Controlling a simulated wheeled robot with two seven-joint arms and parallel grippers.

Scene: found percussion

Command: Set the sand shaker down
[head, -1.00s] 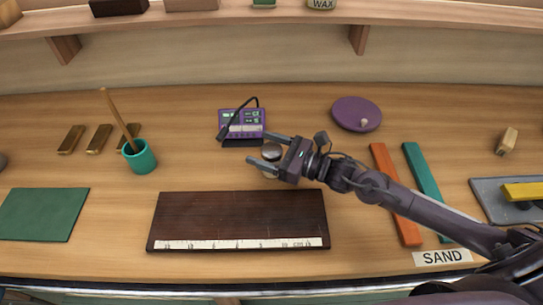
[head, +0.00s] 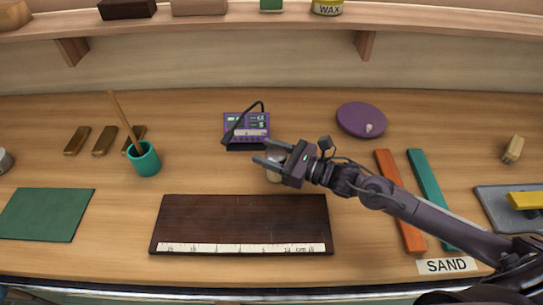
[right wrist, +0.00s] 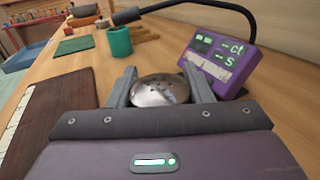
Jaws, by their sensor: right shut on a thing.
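The sand shaker (right wrist: 160,90) has a round, domed metal top with small holes. In the right wrist view it sits between the two fingers of my right gripper (head: 263,153), which is shut on it. In the head view the shaker (head: 273,176) shows partly around the fingers, just above the dark board and below the purple meter. It looks upright; its base is mostly hidden, so I cannot tell whether it touches the bench. A white SAND label (head: 447,265) lies at the bench's front right. My left gripper is not in view.
The purple meter (head: 236,131) with a bent black stalk stands close behind. The dark ruled board (head: 240,220) lies in front. Orange (head: 400,200) and teal (head: 430,195) bars lie right. A teal cup (head: 144,160) holds a stick. A purple disc (head: 361,119) is at the back right.

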